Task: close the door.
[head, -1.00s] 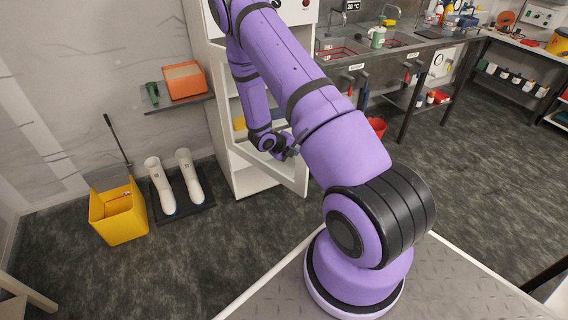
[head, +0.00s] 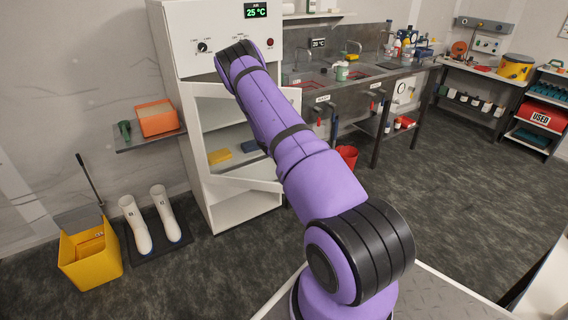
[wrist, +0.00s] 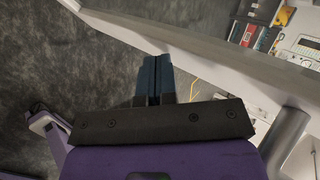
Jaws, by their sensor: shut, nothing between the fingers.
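The white cabinet (head: 172,45) stands at left centre in the head view. Its pale-framed door (head: 235,184) stands open at the front, and its right part is partly covered by my arm. Shelves show through the door frame. My gripper is hidden behind my arm in the head view. In the wrist view my gripper (wrist: 155,82) shows as two dark blue fingers pressed together, empty. A long pale panel edge, seemingly the door, crosses the upper right close beside the fingertips; I cannot tell whether they touch. A grey rounded bar (wrist: 287,138) shows at lower right.
A wall shelf with an orange box (head: 157,118) is left of the cabinet. A yellow bucket (head: 90,258) and white boots (head: 135,225) stand on the floor at left. A sink bench (head: 350,82) with a red bin (head: 347,157) is at right.

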